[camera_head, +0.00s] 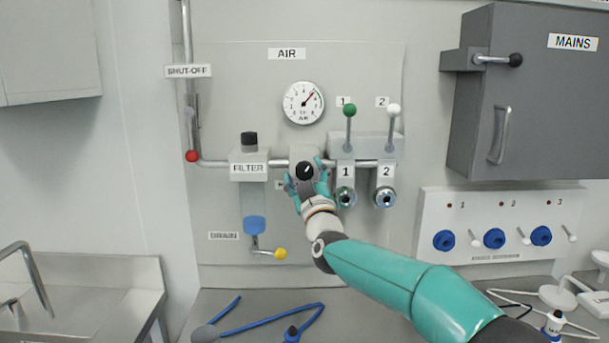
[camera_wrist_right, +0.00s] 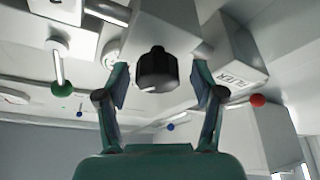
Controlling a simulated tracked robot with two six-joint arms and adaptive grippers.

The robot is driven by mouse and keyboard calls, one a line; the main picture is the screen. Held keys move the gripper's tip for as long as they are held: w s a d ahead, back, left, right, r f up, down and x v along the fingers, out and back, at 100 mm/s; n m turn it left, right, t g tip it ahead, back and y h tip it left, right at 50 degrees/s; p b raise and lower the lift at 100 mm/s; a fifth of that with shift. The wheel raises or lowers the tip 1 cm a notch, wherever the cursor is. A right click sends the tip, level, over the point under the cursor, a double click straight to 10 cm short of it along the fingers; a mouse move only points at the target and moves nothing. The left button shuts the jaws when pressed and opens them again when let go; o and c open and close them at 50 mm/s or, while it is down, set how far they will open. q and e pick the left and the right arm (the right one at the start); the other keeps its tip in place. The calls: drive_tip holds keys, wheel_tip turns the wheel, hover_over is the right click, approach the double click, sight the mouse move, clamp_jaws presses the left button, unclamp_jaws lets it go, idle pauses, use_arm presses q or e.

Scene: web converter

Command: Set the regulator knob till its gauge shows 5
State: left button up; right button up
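The regulator knob (camera_head: 305,170) is black with a white mark, on the front of a grey block on the air panel. My right gripper (camera_head: 307,184) is at the knob, its teal fingers around it. In the right wrist view the black knob (camera_wrist_right: 157,70) stands between the two fingers of my right gripper (camera_wrist_right: 160,84), with a visible gap on each side, so the gripper is open. My left gripper is not in view.
The filter (camera_head: 249,168) stands left of the knob. A green-ball lever (camera_head: 349,112) and a white-ball lever (camera_head: 393,112) stand to the right, above two outlets. A red-ended shut-off handle (camera_head: 191,156) is at far left. A blue hose (camera_head: 265,325) lies on the bench below.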

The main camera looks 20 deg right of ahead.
drive_tip(key=v, duration=1.2)
drive_tip(key=shift+f, duration=0.1)
idle(0.5)
